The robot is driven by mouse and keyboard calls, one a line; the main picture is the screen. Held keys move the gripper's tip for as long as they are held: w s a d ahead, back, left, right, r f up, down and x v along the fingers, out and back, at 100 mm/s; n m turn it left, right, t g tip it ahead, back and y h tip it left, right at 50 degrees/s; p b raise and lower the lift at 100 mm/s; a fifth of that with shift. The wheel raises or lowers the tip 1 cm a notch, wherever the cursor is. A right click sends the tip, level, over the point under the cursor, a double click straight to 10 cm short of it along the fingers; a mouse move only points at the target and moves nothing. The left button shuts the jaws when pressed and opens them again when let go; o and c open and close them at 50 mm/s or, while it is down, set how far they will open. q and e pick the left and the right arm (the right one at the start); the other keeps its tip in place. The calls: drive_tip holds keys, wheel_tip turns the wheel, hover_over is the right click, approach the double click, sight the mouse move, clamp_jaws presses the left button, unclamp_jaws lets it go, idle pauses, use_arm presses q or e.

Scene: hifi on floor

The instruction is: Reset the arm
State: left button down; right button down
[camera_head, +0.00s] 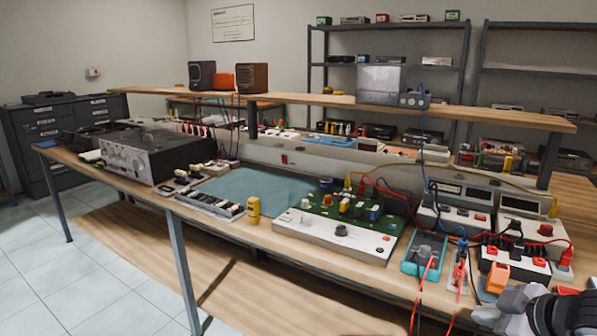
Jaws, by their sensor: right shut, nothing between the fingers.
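My right arm comes in at the bottom right corner, with the right gripper (487,316) low at the front right of the workbench (262,237). The gripper is shut and empty, and the picture's edge cuts off part of the arm. It is close to an orange-handled item (497,278), and I cannot tell whether they touch. My left arm and gripper do not show.
A green circuit board on a white base (340,232), a teal meter (424,254) with red leads and several instruments crowd the bench's right half. A black hifi unit (160,152) stands at the left. The blue mat (260,187) has free room.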

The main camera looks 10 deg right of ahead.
drive_tip(key=s+a+f+m+y+p, duration=0.1)
drive_tip(key=s+a+f+m, duration=0.1)
drive_tip(key=s+a+f, duration=0.35)
drive_tip(key=s+a+f+m+p, duration=0.1)
drive_tip(key=s+a+f, duration=0.15)
drive_tip(key=f, duration=0.65)
drive_tip(key=s+a+f+m+p, duration=0.1)
drive_tip(key=s+a+f, duration=0.1)
drive_tip(key=a, duration=0.4)
drive_tip(key=s+a+f+m+p, duration=0.1)
drive_tip(key=s+a+f, duration=0.1)
drive_tip(key=s+a, duration=0.3)
drive_tip(key=shift+a+f+m+t, duration=0.4)
drive_tip(key=shift+a, duration=0.05)
